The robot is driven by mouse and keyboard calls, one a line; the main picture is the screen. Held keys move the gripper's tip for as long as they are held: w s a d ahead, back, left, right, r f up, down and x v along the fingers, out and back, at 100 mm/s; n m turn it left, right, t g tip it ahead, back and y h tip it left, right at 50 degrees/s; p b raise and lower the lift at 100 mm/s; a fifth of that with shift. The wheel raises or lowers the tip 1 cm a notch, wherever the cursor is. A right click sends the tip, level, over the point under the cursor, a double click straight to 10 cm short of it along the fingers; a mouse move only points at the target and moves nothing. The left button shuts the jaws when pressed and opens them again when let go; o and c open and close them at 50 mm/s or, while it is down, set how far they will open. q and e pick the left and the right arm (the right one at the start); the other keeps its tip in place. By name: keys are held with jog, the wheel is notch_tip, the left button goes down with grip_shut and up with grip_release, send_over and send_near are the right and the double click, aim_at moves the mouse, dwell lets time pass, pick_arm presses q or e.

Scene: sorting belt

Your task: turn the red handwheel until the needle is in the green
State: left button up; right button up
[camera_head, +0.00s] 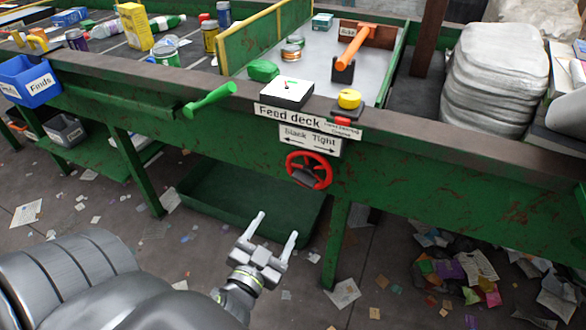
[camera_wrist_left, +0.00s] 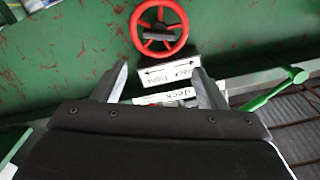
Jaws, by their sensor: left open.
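The red handwheel (camera_head: 309,171) is mounted on the green front panel below the "Slack / Tight" label (camera_head: 310,140). In the left wrist view the handwheel (camera_wrist_left: 159,27) shows upside down, above and between my fingers. My left gripper (camera_head: 276,229) is open and empty, below and to the left of the handwheel, apart from it. A white gauge box (camera_head: 288,93) stands on the ledge above the "Feed deck" sign. Its needle is too small to read, and I cannot tell whether it is in the green. My right gripper is not in view.
A green lever (camera_head: 209,101) sticks out left of the gauge. A yellow button (camera_head: 349,98) sits to its right. A green tray (camera_head: 250,205) lies under the belt behind my left gripper. A blue "Finds" bin (camera_head: 28,82) hangs at the left. Scraps litter the floor.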

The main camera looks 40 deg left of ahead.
aim_at(302, 182)
pick_arm(q)
jog(key=p+x, duration=0.1)
jog(key=x, duration=0.4)
jog(key=p+x, duration=0.1)
jog(key=x, duration=0.4)
jog(key=p+x, duration=0.2)
jog(key=x, duration=0.3)
jog(key=shift+w+d+r, duration=0.15)
jog(key=shift+w+r, duration=0.2)
jog(key=shift+w, duration=0.1)
jog(key=shift+x, duration=0.8)
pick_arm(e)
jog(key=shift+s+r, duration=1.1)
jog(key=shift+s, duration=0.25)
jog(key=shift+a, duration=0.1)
